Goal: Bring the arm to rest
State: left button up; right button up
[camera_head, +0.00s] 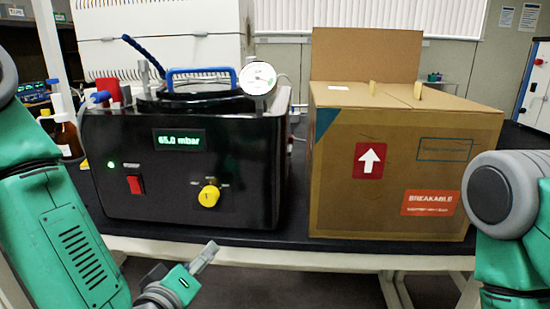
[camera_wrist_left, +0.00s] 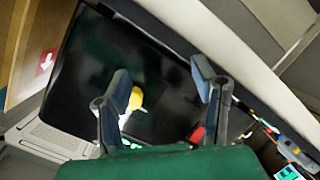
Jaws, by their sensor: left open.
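My left gripper (camera_head: 182,262) is low in front of the bench, below the front of the black freeze dryer (camera_head: 235,150). Its two fingers are apart with nothing between them; they also show apart in the left wrist view (camera_wrist_left: 162,78). The dryer has a lit display (camera_head: 180,139) reading 65.0 mbar, a green light, a red switch (camera_head: 135,185) and a yellow knob (camera_head: 209,195). In the left wrist view the knob (camera_wrist_left: 135,99) shows beyond the fingers. My right arm is at the right edge; its gripper is out of view.
A cardboard box (camera_head: 330,190) with an open flap stands right of the dryer on the dark bench top. A round gauge (camera_head: 259,78) and a blue handle (camera_head: 202,72) top the dryer. Brown bottles (camera_head: 68,137) stand left. The floor before the bench looks clear.

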pick_arm(q)
jog(key=s+a+f+m+g+p, duration=0.15)
jog(key=s+f+m+g, duration=0.45)
jog(key=f, duration=0.6)
jog(key=s+a+f+m+g+y+p, duration=0.1)
jog(key=s+a+f+g, duration=0.3)
jog(key=s, duration=0.6)
jog(key=s+a+f+m+g+p, duration=0.1)
jog(key=s+a+f+g, duration=0.3)
jog(key=s, duration=0.7)
notch_tip(320, 180, down, 3)
jog(key=shift+s+a+f+m+y, duration=0.2)
jog(key=shift+s+a+m+y, duration=0.15)
jog(key=shift+a, duration=0.65)
jog(key=shift+w, duration=0.15)
jog(key=shift+c, duration=0.4)
